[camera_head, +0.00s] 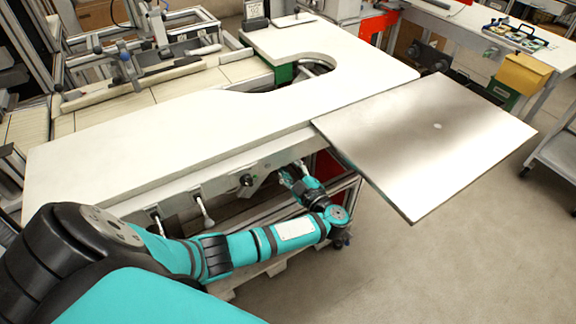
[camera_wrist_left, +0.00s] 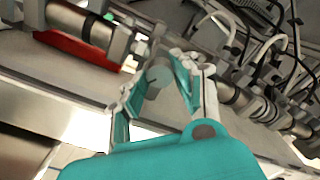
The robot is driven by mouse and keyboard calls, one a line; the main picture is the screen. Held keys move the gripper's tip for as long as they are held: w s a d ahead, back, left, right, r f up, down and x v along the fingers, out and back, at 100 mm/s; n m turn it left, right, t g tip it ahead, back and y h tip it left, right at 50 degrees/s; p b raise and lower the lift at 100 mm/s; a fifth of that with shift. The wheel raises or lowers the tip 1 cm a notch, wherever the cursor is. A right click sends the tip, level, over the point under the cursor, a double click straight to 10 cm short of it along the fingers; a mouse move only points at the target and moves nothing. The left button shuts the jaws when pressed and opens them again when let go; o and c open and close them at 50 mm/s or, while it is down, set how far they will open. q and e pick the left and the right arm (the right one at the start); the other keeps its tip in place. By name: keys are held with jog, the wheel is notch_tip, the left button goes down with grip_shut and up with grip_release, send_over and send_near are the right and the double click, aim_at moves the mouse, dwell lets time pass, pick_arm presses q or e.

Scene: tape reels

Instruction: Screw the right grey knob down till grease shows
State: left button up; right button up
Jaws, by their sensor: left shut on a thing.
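My left arm reaches under the front edge of the white table. Its gripper (camera_head: 289,177) is at the beam below that edge. In the left wrist view, the teal and grey fingers (camera_wrist_left: 157,74) are shut on a short round grey knob (camera_wrist_left: 158,78), which sits between the fingertips. In the head view this knob is hidden by the gripper and the table. I cannot see grease around it. My right gripper is in neither view.
The white table (camera_head: 120,140) has a curved cutout at its back. A metal plate (camera_head: 430,140) juts out at its right. Levers (camera_head: 203,208) and a black knob (camera_head: 246,180) sit under the front edge. The left wrist view shows cables and hoses (camera_wrist_left: 270,60) at right.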

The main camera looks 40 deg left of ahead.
pick_arm(q)
jog(key=shift+s+d+m+p, duration=0.1)
jog(key=shift+m+p, duration=0.7)
jog(key=shift+p, duration=0.3)
grip_shut()
jog(key=shift+f+m+p, duration=0.1)
jog(key=shift+m+p, duration=1.9)
jog(key=shift+m, duration=0.7)
jog(key=o, duration=1)
grip_release()
